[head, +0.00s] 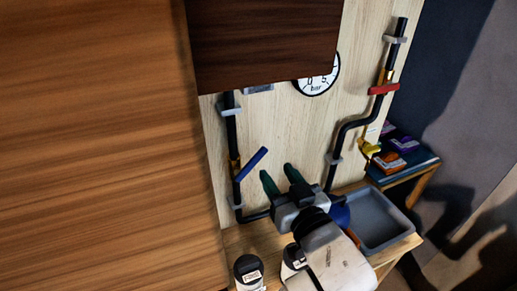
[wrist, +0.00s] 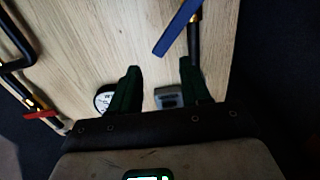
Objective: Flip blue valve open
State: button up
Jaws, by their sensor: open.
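The blue valve handle (head: 251,165) is on the left black pipe (head: 232,135), on the wooden panel. It slants up and to the right from the pipe, at an angle to it. In the wrist view the blue handle (wrist: 177,28) slants at the top, beyond the fingertips. My gripper (head: 279,174) is open and empty, with green fingers apart, just right of and below the handle in the head view. It also shows in the wrist view (wrist: 160,66). The handle lies outside the gap, and I see no contact.
A red handle (head: 384,89) and a yellow tap (head: 370,148) are on the right pipe (head: 345,130). A round gauge (head: 318,82) hangs between the pipes. A grey basin (head: 380,222) is below right. A brown cabinet (head: 265,40) covers the panel's upper left.

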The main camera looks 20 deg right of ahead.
aim_at(263, 152)
jog(key=w+m+p, duration=0.1)
jog(key=w+m, duration=0.3)
jog(key=w, duration=0.1)
jog(key=w+m+p, duration=0.1)
jog(key=w+m, duration=0.3)
jog(key=w, duration=0.1)
jog(key=shift+w+r+m, duration=0.1)
jog(key=shift+w+m, duration=0.2)
jog(key=shift+w, duration=0.1)
jog(key=shift+c, duration=0.5)
grip_shut()
